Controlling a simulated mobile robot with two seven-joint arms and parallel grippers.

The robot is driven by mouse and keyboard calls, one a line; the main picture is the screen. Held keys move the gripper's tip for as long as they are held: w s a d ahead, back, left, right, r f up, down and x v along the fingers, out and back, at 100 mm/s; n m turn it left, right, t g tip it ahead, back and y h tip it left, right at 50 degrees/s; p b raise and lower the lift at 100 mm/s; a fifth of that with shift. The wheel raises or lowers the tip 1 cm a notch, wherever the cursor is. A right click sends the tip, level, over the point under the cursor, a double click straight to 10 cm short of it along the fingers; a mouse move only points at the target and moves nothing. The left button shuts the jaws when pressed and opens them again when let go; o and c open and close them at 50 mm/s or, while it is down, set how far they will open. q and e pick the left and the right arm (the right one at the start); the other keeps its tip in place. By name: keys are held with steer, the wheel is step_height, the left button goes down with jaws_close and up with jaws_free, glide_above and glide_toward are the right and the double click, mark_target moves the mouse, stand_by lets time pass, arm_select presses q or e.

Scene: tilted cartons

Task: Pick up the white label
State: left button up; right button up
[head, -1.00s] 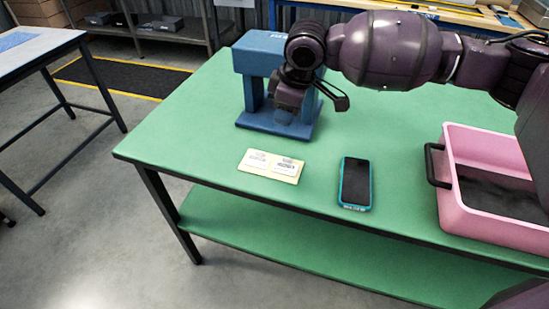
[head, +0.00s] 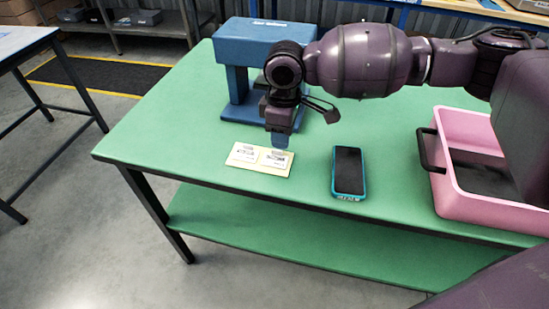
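Two white labels with dark print lie side by side on a pale yellow backing sheet (head: 237,161) near the table's front left. The left label (head: 245,152) is clear of the gripper. The right label (head: 274,159) lies just below the fingertips in the picture, and they may hide a little of its far edge. My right gripper (head: 280,142) points down over the sheet's back right part. I cannot tell whether it touches the label, nor how far its fingers are apart. My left gripper is not in view.
A blue stand (head: 237,60) is on the green table (head: 370,129) just behind the gripper. A phone in a teal case (head: 348,172) lies right of the sheet. A pink bin (head: 480,216) with a black handle stands at the right. Clear table lies left of the sheet.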

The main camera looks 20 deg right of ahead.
mark_target(275, 158)
step_height(275, 158, down, 5)
steer(key=shift+a+r+b, duration=0.15)
steer(key=shift+b, duration=0.5)
steer(key=shift+r, duration=0.15)
steer(key=shift+c, duration=0.2)
jaws_close()
